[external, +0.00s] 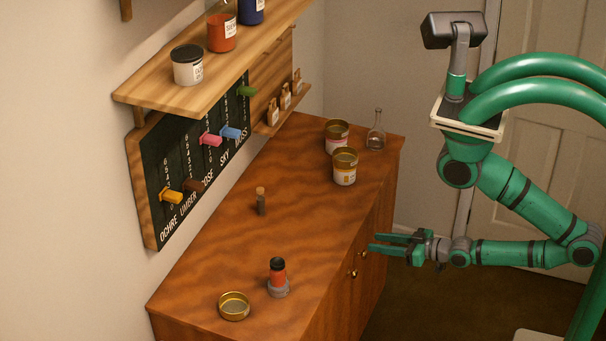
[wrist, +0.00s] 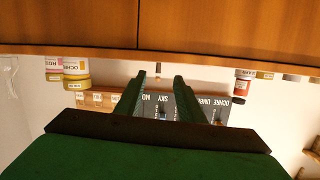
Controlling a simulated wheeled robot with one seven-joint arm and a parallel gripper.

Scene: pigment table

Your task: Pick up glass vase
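The glass vase (external: 376,130) is a small clear flask with a round body and narrow neck. A faint clear outline at the left edge of the wrist view (wrist: 10,82) looks like the same vase. My gripper (external: 373,243) is in front of the table's right side, well apart from the vase. Its two fingers are spread with nothing between them, as the wrist view also shows (wrist: 155,88).
Two labelled tins, a rear one (external: 336,137) and a nearer one (external: 345,168), stand close to the vase. A small corked vial (external: 261,203), a red jar (external: 278,275) and a brass lid (external: 234,306) are on the table (external: 215,255). A shelf (external: 215,75) overhangs the left side.

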